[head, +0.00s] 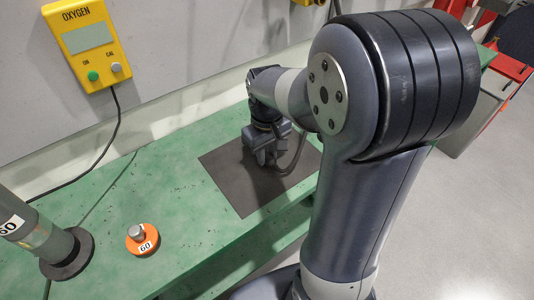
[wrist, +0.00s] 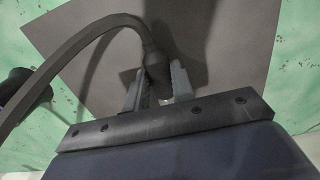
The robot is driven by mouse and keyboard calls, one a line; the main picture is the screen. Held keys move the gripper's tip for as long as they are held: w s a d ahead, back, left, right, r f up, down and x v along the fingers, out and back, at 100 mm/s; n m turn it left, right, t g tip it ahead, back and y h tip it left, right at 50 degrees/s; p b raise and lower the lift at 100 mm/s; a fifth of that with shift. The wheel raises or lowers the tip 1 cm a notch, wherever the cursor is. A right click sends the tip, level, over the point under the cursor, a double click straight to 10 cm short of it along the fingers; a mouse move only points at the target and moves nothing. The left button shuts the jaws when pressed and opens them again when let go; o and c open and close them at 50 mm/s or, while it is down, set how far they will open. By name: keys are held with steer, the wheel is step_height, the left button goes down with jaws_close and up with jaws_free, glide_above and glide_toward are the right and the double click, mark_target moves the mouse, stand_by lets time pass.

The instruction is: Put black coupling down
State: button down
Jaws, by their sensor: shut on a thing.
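The black coupling (wrist: 154,62) is a dark cylindrical end on a thick dark hose (wrist: 62,62). It sits between the two grey fingers of my gripper (wrist: 160,82), which are shut on it. In the head view my gripper (head: 263,157) points down over the dark grey mat (head: 237,190) on the green bench. The hose shows there as a loop (head: 296,158) to the right of the fingers. The coupling itself is hard to make out in the head view. I cannot tell whether it touches the mat or hangs just above it.
A grey post (head: 32,232) on a dark round base stands at the left. A yellow oxygen box (head: 88,45) hangs on the wall. The mat's near part is bare.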

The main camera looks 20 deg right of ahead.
mark_target(267, 155)
steer(key=shift+f, duration=0.25)
steer(key=shift+f, duration=0.15)
steer(key=c, duration=1.2)
jaws_free()
step_height(267, 155, up, 12)
steer(key=shift+r+p, duration=0.25)
steer(key=shift+p, duration=0.25)
